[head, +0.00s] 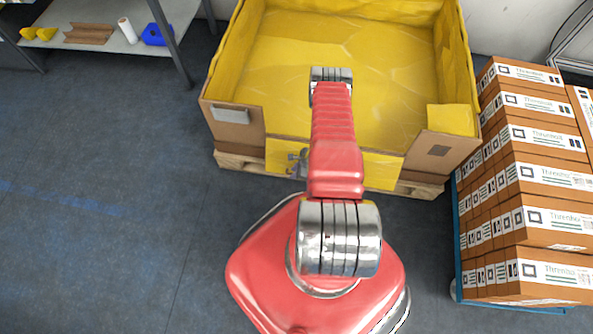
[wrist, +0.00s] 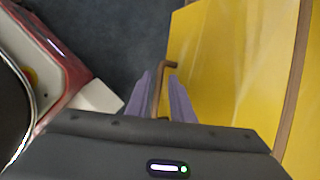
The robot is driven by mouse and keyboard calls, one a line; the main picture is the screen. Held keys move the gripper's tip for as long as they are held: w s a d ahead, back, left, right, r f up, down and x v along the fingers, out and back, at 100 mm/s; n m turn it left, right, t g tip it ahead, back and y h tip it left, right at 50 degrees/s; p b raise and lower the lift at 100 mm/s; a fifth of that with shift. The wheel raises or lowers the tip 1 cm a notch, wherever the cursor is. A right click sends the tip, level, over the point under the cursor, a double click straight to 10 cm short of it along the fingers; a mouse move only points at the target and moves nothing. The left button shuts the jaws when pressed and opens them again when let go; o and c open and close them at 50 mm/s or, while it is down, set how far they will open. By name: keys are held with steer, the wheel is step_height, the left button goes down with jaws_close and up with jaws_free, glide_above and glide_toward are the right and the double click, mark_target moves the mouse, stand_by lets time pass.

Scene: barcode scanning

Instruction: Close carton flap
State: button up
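The large carton (head: 239,119) stands open at the top, with a yellow lining. Its front has a low opening between two brown corner panels. A yellow flap (head: 378,170) with brown edges hangs outward at that opening; it fills the right of the wrist view (wrist: 235,70). My gripper (head: 297,160) is at the flap's left part in the head view, partly hidden by my red arm.
The carton sits on a wooden pallet (head: 240,162). Stacked labelled boxes (head: 545,175) stand on a blue base close at right. A shelf (head: 105,42) with yellow and blue bins is at upper left. The dark floor (head: 100,210) at left is clear.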

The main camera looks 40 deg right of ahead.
jaws_close()
